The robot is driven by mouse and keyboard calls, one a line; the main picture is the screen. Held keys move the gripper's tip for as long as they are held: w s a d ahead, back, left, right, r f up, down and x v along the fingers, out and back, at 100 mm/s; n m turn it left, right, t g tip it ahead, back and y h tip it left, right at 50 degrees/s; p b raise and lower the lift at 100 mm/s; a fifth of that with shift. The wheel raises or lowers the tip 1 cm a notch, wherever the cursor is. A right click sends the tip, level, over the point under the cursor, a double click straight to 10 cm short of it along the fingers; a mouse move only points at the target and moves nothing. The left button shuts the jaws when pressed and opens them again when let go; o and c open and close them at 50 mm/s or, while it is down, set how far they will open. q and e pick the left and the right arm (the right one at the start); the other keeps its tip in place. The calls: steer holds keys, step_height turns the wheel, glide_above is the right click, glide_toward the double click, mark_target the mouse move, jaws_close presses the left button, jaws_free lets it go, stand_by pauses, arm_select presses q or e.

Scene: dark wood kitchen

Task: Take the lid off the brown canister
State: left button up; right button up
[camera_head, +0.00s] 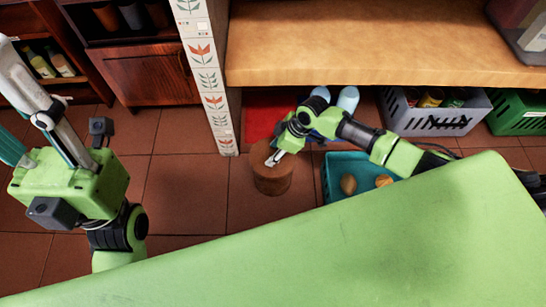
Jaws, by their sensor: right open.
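The brown canister (271,184) stands upright on the tiled floor near the middle of the view. Its round brown top (262,153) faces up and is partly covered by my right gripper; the seam between lid and body is too small to make out. My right gripper (274,159) reaches in from the right, with its pale fingertips open over the canister's top. I cannot tell whether they touch it. My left gripper (38,105) is raised at the left, well away from the canister, and its fingers are not clear enough to read.
A teal crate (333,172) with round brown items stands right of the canister. A red mat (262,117) lies behind it. A patterned post (213,95) and a wooden counter (370,48) stand beyond. Grey (400,116) and green (505,119) crates are at right. Floor left of the canister is clear.

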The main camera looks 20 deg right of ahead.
steer(key=c, duration=1)
steer(key=shift+r, duration=0.1)
